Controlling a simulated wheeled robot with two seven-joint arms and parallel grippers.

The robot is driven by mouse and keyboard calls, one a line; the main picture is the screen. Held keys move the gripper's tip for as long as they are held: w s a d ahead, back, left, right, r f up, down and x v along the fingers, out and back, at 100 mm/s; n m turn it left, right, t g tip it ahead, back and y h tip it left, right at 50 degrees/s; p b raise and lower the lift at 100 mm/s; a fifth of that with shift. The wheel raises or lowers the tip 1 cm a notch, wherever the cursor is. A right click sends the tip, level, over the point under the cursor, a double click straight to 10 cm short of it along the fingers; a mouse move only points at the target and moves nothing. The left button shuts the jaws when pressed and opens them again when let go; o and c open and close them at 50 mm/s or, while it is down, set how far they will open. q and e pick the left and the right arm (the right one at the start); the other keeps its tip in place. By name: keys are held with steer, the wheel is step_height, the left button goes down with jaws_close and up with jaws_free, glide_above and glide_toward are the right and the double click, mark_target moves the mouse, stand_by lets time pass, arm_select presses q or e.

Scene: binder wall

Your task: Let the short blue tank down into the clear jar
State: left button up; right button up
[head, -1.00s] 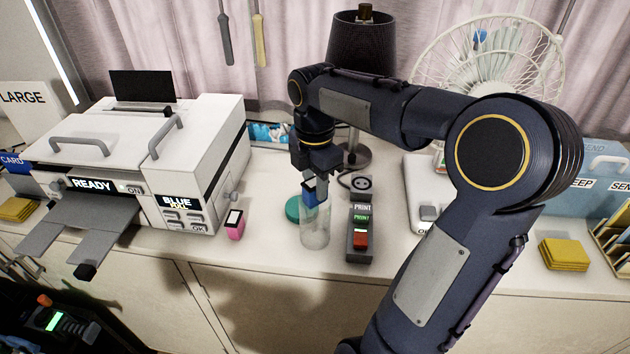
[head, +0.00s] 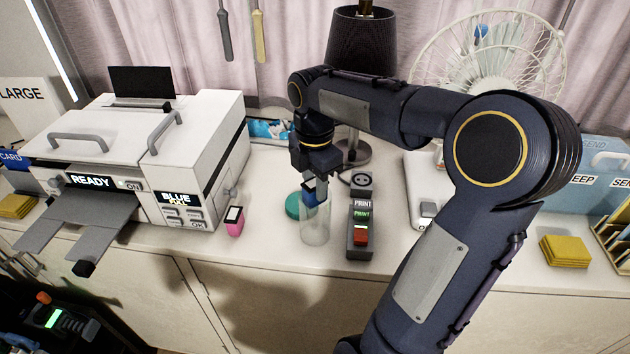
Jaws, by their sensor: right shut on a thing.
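The short blue tank (head: 309,196) is small and blue with a pale label. My right gripper (head: 317,180) is shut on it and points down above the clear jar. The clear jar (head: 316,229) stands upright on the counter, near its front edge. The tank is at the jar's mouth, toward its left side; I cannot tell whether its lower end is inside the rim. The gripper's fingers hide part of the tank. My left gripper is not in view.
A teal round lid (head: 293,205) lies just left of the jar. A button box (head: 360,229) stands close on its right. A pink-cased tank (head: 234,220) stands by the printer (head: 185,150). A lamp (head: 360,45) and fan (head: 490,60) stand behind my arm.

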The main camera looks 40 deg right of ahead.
steer(key=o, duration=1.1)
steer(key=shift+c, duration=0.2)
step_height(320, 180, up, 8)
steer(key=shift+f, duration=0.15)
steer(key=shift+a, duration=0.1)
